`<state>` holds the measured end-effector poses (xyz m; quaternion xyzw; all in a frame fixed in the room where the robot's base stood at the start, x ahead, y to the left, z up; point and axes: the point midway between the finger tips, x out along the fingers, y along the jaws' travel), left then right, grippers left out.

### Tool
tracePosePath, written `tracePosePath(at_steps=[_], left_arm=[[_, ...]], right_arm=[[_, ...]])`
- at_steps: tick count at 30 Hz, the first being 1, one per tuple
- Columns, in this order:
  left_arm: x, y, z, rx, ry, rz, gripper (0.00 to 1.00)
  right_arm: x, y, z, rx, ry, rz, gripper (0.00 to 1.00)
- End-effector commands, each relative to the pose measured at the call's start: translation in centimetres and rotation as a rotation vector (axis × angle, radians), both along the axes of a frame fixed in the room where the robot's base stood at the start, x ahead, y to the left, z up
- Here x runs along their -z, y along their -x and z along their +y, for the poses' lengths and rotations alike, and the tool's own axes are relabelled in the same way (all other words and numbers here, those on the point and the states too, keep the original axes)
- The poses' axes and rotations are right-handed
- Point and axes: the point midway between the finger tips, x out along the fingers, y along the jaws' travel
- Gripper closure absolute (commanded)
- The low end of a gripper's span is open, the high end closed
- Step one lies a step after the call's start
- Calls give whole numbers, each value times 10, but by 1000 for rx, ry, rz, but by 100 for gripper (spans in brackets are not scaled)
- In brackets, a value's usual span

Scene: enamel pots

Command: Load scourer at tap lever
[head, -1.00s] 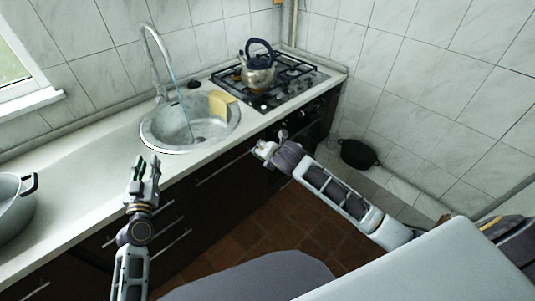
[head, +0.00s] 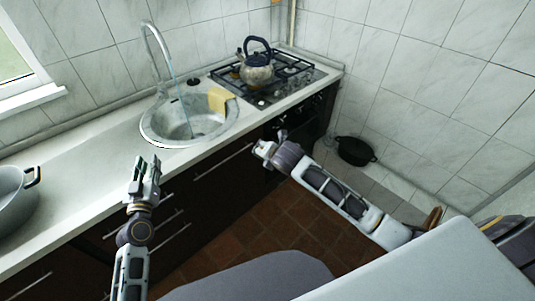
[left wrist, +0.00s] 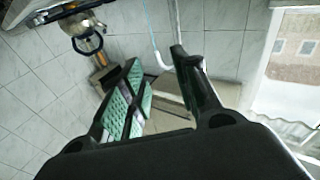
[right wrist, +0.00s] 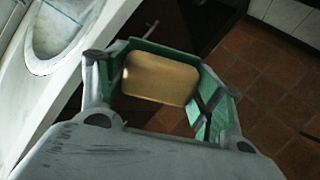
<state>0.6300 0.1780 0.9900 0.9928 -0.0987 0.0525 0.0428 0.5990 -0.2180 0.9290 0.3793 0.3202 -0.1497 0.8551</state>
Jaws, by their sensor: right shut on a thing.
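My right gripper (head: 268,146) is shut on a tan, rounded block (right wrist: 160,78), which looks like the scourer. The right wrist view shows the block between the green finger pads; in the head view it cannot be made out. This gripper is in front of the counter, right of the sink. The tap (head: 152,45) rises behind the sink with water running into the basin; I cannot clearly make out its lever. My left gripper (head: 146,166) is open and empty over the counter's front edge, left of the sink. Its spread fingers show in the left wrist view (left wrist: 160,60).
A yellow cloth-like piece (head: 220,99) lies over the right rim of the sink (head: 150,130). A kettle (head: 257,70) stands on the hob (head: 290,80). A grey pot (head: 12,200) is at the counter's left end. A black pot (head: 356,151) is low by the right wall.

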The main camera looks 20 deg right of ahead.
Motion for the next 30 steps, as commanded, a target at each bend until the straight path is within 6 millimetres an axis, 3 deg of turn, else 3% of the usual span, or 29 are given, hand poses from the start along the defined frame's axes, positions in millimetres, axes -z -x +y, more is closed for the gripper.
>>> tracePosePath(at_steps=[10, 13, 30], left_arm=[[4, 0, -3, 23, 95, 37, 69], [13, 0, -4, 28, 114, 62, 69], [168, 9, 2, 9, 100, 353, 69]], right_arm=[[-2, -1, 1, 29, 0, 0, 53], [-4, -2, 1, 41, 0, -1, 53], [-24, -3, 9, 73, -1, -1, 53]])
